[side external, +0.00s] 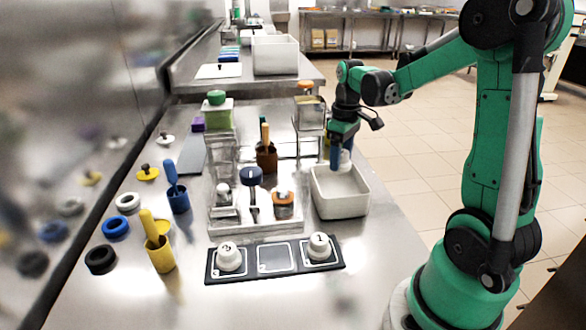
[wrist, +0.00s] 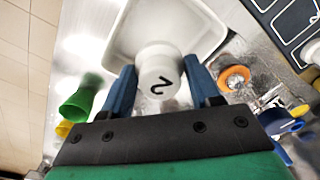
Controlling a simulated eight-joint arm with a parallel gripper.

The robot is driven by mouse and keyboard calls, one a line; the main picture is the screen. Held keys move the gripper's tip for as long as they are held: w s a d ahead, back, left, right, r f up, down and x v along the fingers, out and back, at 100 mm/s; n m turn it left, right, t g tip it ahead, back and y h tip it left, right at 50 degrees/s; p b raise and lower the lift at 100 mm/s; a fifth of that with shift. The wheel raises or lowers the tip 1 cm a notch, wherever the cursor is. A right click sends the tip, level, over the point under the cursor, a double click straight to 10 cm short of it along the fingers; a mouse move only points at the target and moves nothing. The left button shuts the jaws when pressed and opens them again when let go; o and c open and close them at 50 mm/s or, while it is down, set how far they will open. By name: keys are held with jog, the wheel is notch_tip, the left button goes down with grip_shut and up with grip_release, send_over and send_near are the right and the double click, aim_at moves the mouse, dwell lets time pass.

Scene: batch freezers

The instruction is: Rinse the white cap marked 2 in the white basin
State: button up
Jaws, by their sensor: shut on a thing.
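The white cap marked 2 (wrist: 160,72) is between the blue fingers of my gripper (wrist: 162,82), its black 2 facing the wrist camera. In the side view, my gripper (side external: 340,157) points down over the white basin (side external: 341,205), at its far side. The cap (side external: 345,161) shows there as a small pale shape by the fingers, around rim height or a little above. The basin also shows behind the cap in the wrist view (wrist: 118,42). I cannot tell whether the cap touches the basin or any water.
A black tray (side external: 275,273) in front holds a white cap at each end, the right one marked 1 (side external: 319,246); its middle slot is empty. A clear rack (side external: 225,222) with tools stands left of the basin. Yellow (side external: 160,255) and blue (side external: 179,202) cups stand farther left.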

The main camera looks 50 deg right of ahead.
jog(key=shift+r, duration=2)
